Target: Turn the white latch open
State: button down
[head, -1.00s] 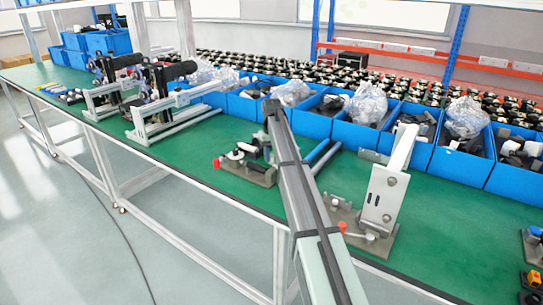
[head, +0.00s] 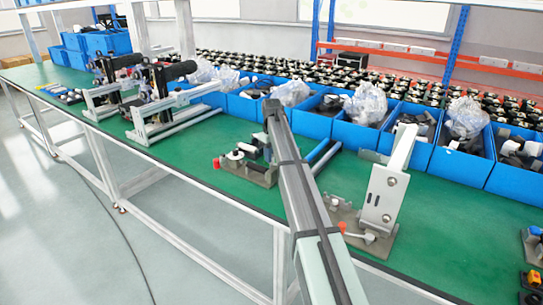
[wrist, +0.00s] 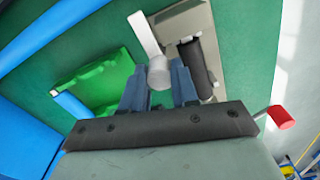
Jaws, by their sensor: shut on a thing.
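The white latch (wrist: 145,35) shows in the wrist view as a pale bar with a round grey-white knob (wrist: 159,73) at its near end. My gripper (wrist: 160,76) has its two blue-grey fingers on either side of this knob and is shut on it. The bar slants up and left from the knob, over a grey base plate (wrist: 198,22) with a dark cylinder (wrist: 195,68) to its right. In the head view the small fixture (head: 247,167) with white parts and a red tip stands on the green bench, partly behind my arm. I cannot make out my fingers there.
A green block (wrist: 105,85) lies left of the fingers and a red-tipped rod (wrist: 281,117) to the right. In the head view a second fixture with a tall grey plate (head: 384,195) stands to the right. Blue bins (head: 355,135) line the back of the green bench (head: 440,220).

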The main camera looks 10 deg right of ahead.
jog(key=c, duration=0.9)
grip_release()
jog(key=shift+o, duration=0.2)
notch_tip(320, 180, up, 14)
jog(key=shift+f, duration=0.15)
